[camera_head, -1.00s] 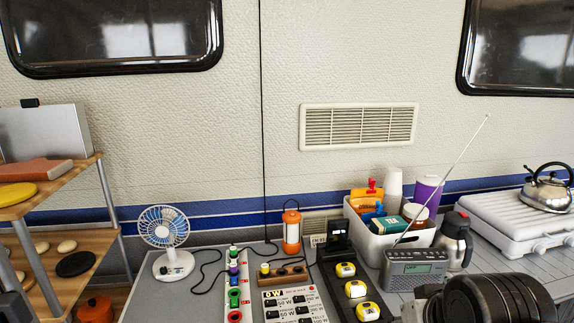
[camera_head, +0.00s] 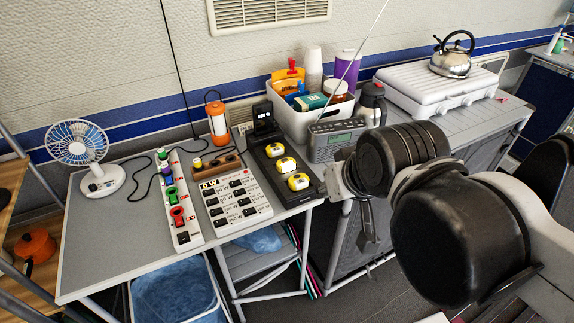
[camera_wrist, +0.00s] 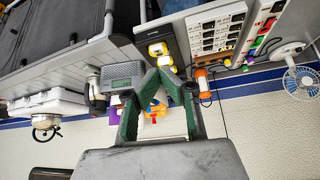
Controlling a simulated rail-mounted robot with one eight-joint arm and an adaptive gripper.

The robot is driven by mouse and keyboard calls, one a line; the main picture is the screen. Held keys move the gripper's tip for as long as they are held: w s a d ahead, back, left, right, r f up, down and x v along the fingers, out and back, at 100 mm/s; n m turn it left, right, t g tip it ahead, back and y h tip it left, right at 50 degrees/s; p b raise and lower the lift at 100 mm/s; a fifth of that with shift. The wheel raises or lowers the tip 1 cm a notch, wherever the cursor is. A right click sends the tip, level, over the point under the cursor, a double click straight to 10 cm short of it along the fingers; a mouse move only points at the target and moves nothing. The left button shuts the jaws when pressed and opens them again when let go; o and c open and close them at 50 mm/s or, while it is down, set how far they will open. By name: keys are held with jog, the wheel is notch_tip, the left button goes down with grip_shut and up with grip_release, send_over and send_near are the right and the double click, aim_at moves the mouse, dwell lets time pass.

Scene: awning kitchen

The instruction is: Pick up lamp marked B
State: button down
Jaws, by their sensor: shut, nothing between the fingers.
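Three small yellow-and-white lamps lie in a row on a black tray (camera_head: 256,154): a back one (camera_head: 274,151), a middle one (camera_head: 286,164) and a front one (camera_head: 298,181). Their letters are too small to read, so I cannot tell which is B. The row also shows in the wrist view, with one lamp (camera_wrist: 157,48) just beyond my fingertips. My gripper (camera_wrist: 158,74) is shut and empty. In the head view its fingers (camera_head: 369,238) hang to the right of the tray, apart from the lamps.
A grey radio (camera_head: 336,140) with a long aerial stands right of the tray. A white bin (camera_head: 295,122) is behind it. A switch panel (camera_head: 236,200), a power strip (camera_head: 184,232), an orange lantern (camera_head: 217,124) and a fan (camera_head: 100,180) stand left. The table's front left is clear.

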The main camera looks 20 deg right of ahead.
jog(key=c, duration=2.4)
grip_release()
jog(key=o, duration=1.4)
